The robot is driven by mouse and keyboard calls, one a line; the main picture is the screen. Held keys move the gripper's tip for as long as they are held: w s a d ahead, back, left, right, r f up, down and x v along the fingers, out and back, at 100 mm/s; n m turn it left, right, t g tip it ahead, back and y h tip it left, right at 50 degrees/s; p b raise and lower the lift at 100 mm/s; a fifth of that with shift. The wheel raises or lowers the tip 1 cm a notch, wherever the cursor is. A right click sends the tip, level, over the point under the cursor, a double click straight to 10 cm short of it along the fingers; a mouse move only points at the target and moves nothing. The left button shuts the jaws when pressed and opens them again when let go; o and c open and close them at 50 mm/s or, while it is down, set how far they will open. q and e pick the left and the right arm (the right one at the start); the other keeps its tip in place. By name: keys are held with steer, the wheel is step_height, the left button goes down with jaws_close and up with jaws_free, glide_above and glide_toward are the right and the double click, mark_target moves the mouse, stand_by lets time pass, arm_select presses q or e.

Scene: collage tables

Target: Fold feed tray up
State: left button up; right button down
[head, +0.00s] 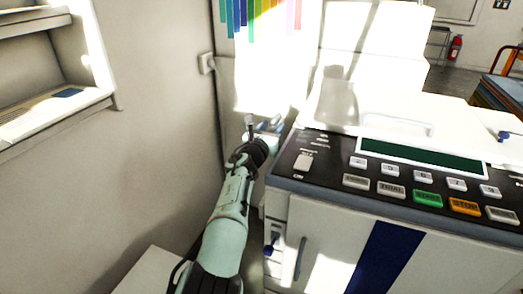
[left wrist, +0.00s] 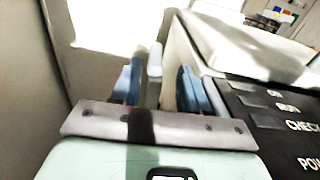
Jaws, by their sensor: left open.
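The machine (head: 330,215) is a pale cabinet with a dark control panel, at the right in the head view. A bright, washed-out pale surface (head: 262,88) lies beyond its left end; it may be the feed tray, but glare hides its outline. It also shows as a white area in the left wrist view (left wrist: 115,38). My left gripper (head: 264,124) is at the machine's left end, just in front of that surface. In the left wrist view its blue fingers (left wrist: 157,80) are apart, with a narrow pale upright part between them. I cannot tell whether they touch it. My right gripper is out of view.
A plain wall (head: 150,110) stands close at the left, leaving a narrow gap beside the machine. The control panel (head: 400,180) has several buttons. A pale shelf unit (head: 60,100) is at the upper left. A red extinguisher (head: 455,48) hangs far back.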

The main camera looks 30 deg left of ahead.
arm_select(q)
steer(key=s, duration=0.2)
steer(key=s+b, duration=0.1)
steer(key=s, duration=0.1)
steer(key=shift+d, duration=0.25)
steer(key=shift+s+d, duration=0.2)
steer(key=shift+s, duration=2.3)
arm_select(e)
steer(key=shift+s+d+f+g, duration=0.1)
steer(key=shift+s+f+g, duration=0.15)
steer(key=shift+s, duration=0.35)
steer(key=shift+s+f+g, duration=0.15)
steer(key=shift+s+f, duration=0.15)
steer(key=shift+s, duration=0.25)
